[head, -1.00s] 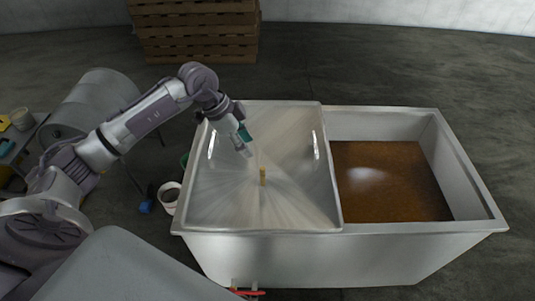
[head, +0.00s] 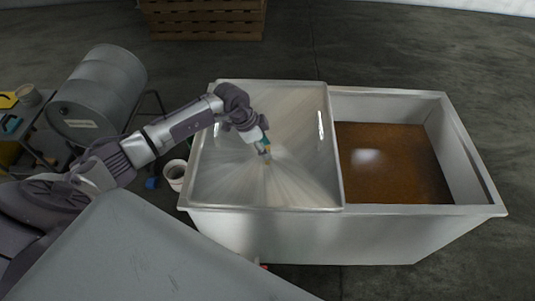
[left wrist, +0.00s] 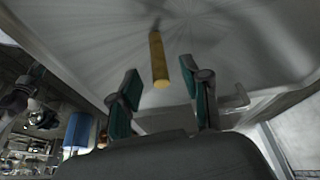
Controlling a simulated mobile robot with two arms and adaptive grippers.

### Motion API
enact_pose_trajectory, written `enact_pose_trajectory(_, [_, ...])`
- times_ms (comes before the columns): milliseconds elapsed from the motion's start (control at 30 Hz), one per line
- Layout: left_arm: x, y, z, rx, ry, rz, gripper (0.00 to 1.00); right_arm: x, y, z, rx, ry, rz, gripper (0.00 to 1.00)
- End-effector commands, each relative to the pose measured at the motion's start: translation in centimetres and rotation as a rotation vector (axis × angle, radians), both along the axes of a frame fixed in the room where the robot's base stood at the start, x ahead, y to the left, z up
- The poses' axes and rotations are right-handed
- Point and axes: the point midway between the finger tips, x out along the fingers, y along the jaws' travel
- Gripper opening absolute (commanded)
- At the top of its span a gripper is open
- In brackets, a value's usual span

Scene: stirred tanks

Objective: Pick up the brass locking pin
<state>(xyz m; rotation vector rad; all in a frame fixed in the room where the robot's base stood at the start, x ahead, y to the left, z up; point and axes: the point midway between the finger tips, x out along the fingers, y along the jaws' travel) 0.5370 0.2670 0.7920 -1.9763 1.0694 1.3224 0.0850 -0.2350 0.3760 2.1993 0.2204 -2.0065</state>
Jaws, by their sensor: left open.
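The brass locking pin (left wrist: 158,62) is a slim yellow rod standing on the pale metal lid (head: 225,180) of the tank. In the left wrist view its near end shows in the gap between the two green-padded fingers of my left gripper (left wrist: 159,82), with clear space on both sides. In the head view my left gripper (head: 264,152) is over the middle of the lid, open, and mostly hides the pin. My right gripper is in neither view.
The lid covers the left part of the tank (head: 340,235); the right part is open over brown contents (head: 390,180). A bar handle (head: 320,125) stands on the lid's right side. A grey drum (head: 100,95) and a white bucket (head: 175,172) are left of the tank.

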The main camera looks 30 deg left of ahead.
Motion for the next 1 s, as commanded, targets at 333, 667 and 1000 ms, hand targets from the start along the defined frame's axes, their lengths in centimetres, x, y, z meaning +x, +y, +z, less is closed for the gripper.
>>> enact_pose_trajectory(333, [0.21, -0.28, -0.77, -0.001, -0.001, -0.001, 0.46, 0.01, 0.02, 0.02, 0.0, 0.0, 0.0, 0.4])
enact_pose_trajectory(667, [0.21, -0.27, -0.75, 0.0, -0.002, -0.001, 0.0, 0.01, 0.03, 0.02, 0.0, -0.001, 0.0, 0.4])
enact_pose_trajectory(1000, [0.24, -0.26, -0.54, -0.001, -0.002, -0.001, 0.0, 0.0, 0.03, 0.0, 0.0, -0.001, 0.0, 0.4])
